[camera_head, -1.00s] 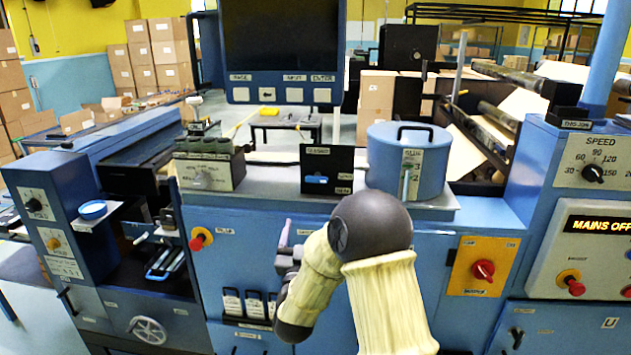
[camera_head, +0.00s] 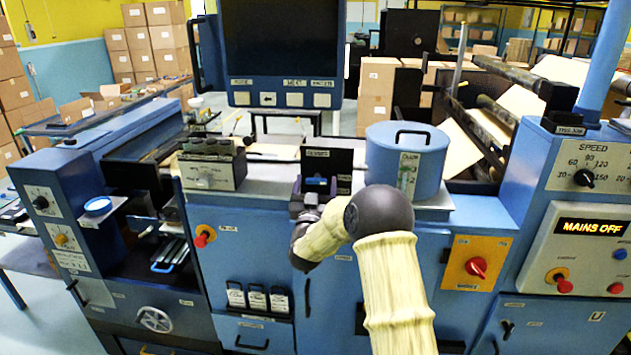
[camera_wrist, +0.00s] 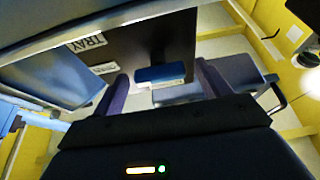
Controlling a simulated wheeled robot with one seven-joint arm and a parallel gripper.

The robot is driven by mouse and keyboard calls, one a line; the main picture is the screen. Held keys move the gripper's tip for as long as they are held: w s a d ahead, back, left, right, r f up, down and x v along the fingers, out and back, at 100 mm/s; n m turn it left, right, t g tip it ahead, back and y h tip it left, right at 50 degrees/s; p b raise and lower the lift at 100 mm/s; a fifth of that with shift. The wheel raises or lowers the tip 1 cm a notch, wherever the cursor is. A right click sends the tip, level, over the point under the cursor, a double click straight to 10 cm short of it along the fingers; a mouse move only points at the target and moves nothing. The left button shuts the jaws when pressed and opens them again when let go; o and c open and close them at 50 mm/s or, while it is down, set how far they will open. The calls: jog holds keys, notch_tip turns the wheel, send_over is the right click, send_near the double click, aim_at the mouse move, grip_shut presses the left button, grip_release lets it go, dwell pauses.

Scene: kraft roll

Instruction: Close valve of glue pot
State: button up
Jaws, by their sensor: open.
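The blue glue pot (camera_head: 398,150), with a black lid handle, stands on the machine top right of centre. A pale label with a green upright piece (camera_head: 407,177) is on its front; its lower part is close behind my dark arm joint. My gripper (camera_head: 313,193) is at the front of a black box (camera_head: 343,160), left of the pot and apart from it. In the wrist view my gripper (camera_wrist: 161,72) is open, its two fingers either side of a blue piece (camera_wrist: 160,74) on a dark panel. I cannot tell whether they touch it.
A grey box with knobs (camera_head: 212,165) stands left of the black box. A screen (camera_head: 280,45) hangs above. An orange panel with a red knob (camera_head: 476,267) is on the right front. A "TRAY" label (camera_wrist: 87,43) shows in the wrist view.

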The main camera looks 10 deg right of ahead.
jog(key=shift+c, duration=0.3)
jog(key=c, duration=0.9)
jog(key=shift+f+n+b, duration=0.1)
jog(key=shift+n+b, duration=0.4)
jog(key=shift+b, duration=0.1)
jog(key=n+y+b, duration=0.3)
jog(key=n+b, duration=0.1)
jog(key=shift+f+n, duration=0.1)
jog(key=shift+n, duration=0.3)
jog(key=n+y+b, duration=0.1)
jog(key=n+b, duration=0.1)
jog(key=n, duration=0.1)
jog(key=n+y+b, duration=0.2)
jog(key=n, duration=0.1)
jog(key=n+y+b, duration=0.1)
jog(key=n, duration=0.1)
jog(key=n+g+y+b, duration=0.1)
jog(key=n+b, duration=0.1)
jog(key=n, duration=0.1)
jog(key=shift+r+n, duration=0.2)
jog(key=shift+n, duration=0.1)
jog(key=n+g+b, duration=0.1)
jog(key=n, duration=0.1)
jog(key=n+g+b, duration=0.1)
jog(key=n, duration=0.2)
jog(key=shift+d+r+y, duration=0.1)
jog(key=shift+y, duration=0.2)
